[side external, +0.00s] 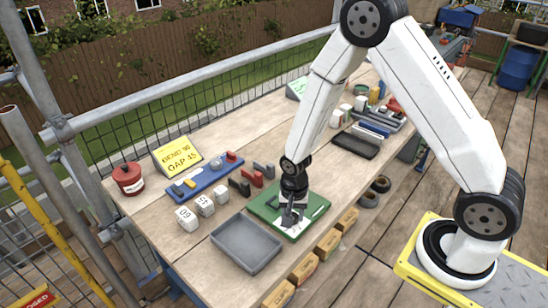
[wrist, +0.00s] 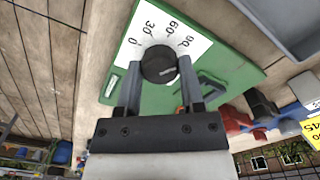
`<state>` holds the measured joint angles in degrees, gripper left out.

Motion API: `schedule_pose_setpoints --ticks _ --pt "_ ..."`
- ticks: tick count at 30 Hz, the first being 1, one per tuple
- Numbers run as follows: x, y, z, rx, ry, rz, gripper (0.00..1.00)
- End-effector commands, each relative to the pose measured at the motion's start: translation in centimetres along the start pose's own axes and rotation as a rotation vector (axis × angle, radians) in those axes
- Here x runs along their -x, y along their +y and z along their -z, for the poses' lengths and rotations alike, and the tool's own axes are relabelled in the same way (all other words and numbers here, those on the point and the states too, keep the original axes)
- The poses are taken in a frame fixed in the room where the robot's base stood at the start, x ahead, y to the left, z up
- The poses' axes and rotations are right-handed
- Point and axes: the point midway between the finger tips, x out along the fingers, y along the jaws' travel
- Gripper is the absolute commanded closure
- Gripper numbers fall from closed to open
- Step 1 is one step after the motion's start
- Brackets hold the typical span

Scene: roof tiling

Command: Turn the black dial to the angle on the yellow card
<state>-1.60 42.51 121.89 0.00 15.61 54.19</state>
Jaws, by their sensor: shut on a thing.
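The black dial (wrist: 159,63) sits on a white scale (wrist: 190,38) marked 0, 30, 60 and 90, fixed to a green board (wrist: 127,88). My gripper (wrist: 160,68) has one finger on each side of the dial and is shut on it. I cannot read the dial's pointer clearly. In the side external view my gripper (side external: 290,216) reaches down onto the green board (side external: 267,207) and hides most of the dial. The yellow card (side external: 177,156) stands at the back left of the bench and appears to read "BEND 90" and "GAP 45".
A grey tray (side external: 246,243) lies left of the green board. White numbered blocks (side external: 205,203), a blue rack (side external: 205,177) and red and dark clamp-like pieces (side external: 262,172) lie behind. Several wooden blocks (side external: 327,244) line the front edge. A red tin (side external: 129,179) stands far left.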

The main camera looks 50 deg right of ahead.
Motion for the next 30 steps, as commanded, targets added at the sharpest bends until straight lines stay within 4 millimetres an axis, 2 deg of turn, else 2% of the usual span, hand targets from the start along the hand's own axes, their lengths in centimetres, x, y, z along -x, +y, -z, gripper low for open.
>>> schedule_pose_setpoints --ticks 1,4,20,30 --pt "0.1 0.0 0.0 0.001 0.0 0.0 0.48" --pt "0.0 0.0 0.0 0.001 0.0 0.0 0.16" --pt "0.5 0.0 0.0 0.002 0.001 0.001 0.16" --pt "3.4 -0.1 0.0 0.002 0.002 0.003 0.16"
